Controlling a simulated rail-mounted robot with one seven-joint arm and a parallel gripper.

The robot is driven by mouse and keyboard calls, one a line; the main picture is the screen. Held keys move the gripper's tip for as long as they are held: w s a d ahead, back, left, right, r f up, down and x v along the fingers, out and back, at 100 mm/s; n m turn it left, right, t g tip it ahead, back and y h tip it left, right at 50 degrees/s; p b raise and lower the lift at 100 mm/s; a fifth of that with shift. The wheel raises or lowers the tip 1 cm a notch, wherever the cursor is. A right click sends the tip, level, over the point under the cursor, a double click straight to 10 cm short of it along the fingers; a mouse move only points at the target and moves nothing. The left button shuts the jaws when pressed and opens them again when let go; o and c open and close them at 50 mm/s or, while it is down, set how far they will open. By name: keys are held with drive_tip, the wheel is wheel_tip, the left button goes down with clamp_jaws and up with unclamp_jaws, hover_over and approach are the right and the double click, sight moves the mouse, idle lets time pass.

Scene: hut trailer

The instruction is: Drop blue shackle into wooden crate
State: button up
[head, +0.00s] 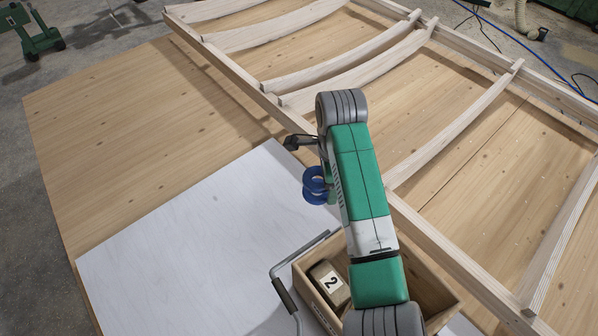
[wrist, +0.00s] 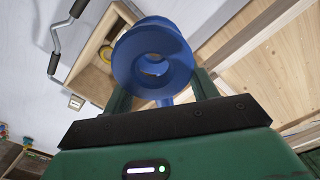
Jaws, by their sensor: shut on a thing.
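The blue shackle (wrist: 152,58) is held between the green fingers of my gripper (wrist: 160,88), in the wrist view. It also shows in the head view (head: 315,186), beside my green arm, up in the air. My gripper is shut on it; in the head view my arm hides most of the gripper. The wooden crate (head: 432,282) stands below my arm in the head view, nearer the bottom edge than the shackle, and my arm covers its middle. In the wrist view the crate (wrist: 92,42) lies behind and left of the shackle, partly hidden by it.
A block marked 2 (head: 329,284) lies inside the crate. A metal crank (head: 286,294) lies just left of the crate on a white sheet (head: 185,245). A wooden frame with curved ribs (head: 370,65) fills the far and right side. The white sheet's left part is clear.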

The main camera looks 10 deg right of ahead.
drive_tip(key=s+d+f+m+p, duration=0.5)
drive_tip(key=s+d+f+m, duration=0.1)
drive_tip(key=s+f, duration=0.1)
drive_tip(key=shift+d+m+p, duration=0.2)
drive_tip(key=shift+m+p, duration=0.1)
drive_tip(key=s+d+f+m+p, duration=0.1)
drive_tip(key=s+f, duration=0.1)
drive_tip(key=s, duration=0.2)
drive_tip(key=s+d+f+m+p, duration=0.1)
drive_tip(key=s+d+f+m, duration=0.1)
drive_tip(key=s+f, duration=0.1)
drive_tip(key=s+d+f+m+p, duration=0.1)
drive_tip(key=s+d+f+p, duration=0.1)
drive_tip(key=s, duration=0.3)
drive_tip(key=shift+s+d+f+m, duration=0.15)
drive_tip(key=shift+f+m, duration=0.05)
drive_tip(key=shift+f, duration=0.15)
drive_tip(key=shift+s+d+f+m, duration=0.1)
drive_tip(key=shift+s+f+m, duration=0.1)
drive_tip(key=shift+f, duration=0.1)
wheel_tip(320, 180, down, 6)
drive_tip(key=b, duration=0.6)
drive_tip(key=o, duration=1.4)
drive_tip(key=shift+c, duration=0.2)
wheel_tip(320, 180, up, 8)
drive_tip(key=shift+w+f, duration=0.1)
